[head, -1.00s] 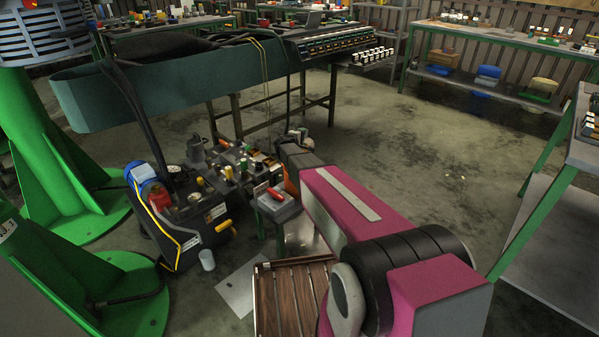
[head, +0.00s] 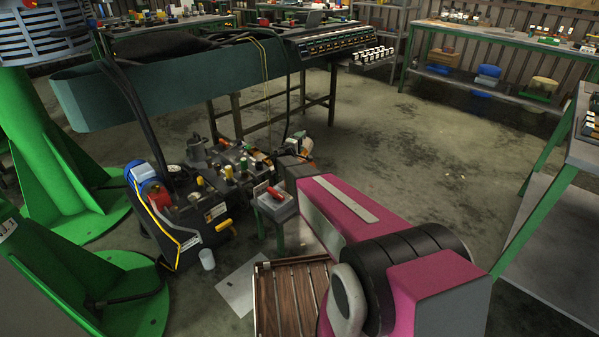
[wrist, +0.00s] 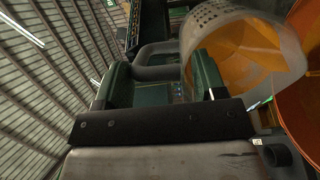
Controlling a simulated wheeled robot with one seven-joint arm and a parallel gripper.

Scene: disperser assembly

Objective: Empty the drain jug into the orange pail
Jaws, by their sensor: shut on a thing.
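In the wrist view the drain jug (wrist: 244,28) is a pale, see-through vessel with rows of dark dots, tilted in the picture. Orange shows through or inside it, and I cannot tell how much liquid it holds. My gripper (wrist: 160,82) has green fingers shut on the jug's grey handle (wrist: 158,52). The orange pail (wrist: 302,112) fills the right edge, close beside and partly behind the jug. I cannot tell whether they touch. In the head view my arm hides the gripper, jug and pail.
A machine (head: 195,230) with a blue motor and several coloured knobs stands on the floor. A wooden slatted platform (head: 290,300) lies near my arm. Open floor (head: 430,150) lies beyond, toward the benches.

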